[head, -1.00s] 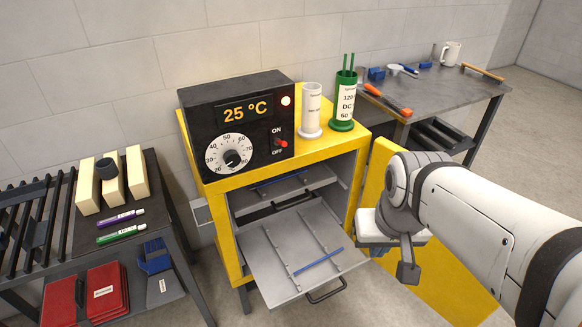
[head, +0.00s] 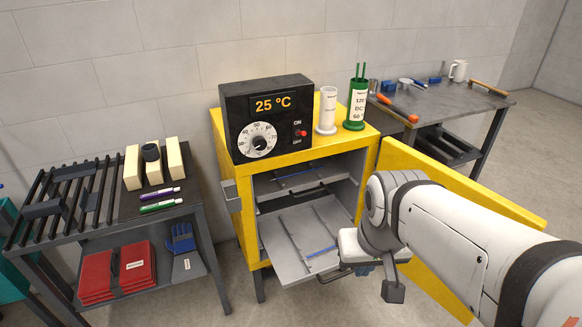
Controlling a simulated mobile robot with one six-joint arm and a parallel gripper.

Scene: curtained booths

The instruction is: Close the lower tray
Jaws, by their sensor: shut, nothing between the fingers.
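The lower tray (head: 290,246) is a grey metal sheet with thin rails, pulled out through the front of the yellow cabinet (head: 228,125). A blue strip (head: 322,251) lies on it, and its dark handle (head: 336,276) is at its front edge. My gripper (head: 362,270) is mostly hidden behind my white wrist, by the tray's front right corner. It is shut and holds nothing that shows. I cannot tell whether it touches the tray or handle. The upper tray (head: 300,177) sits inside the cabinet above.
The yellow cabinet door (head: 470,200) stands open to the right, behind my arm. A black control box (head: 265,115), white cylinder (head: 327,110) and green holder (head: 357,105) stand on the cabinet. A rack table (head: 125,215) is at left, a tool bench (head: 455,102) at right. Floor between left table and cabinet is clear.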

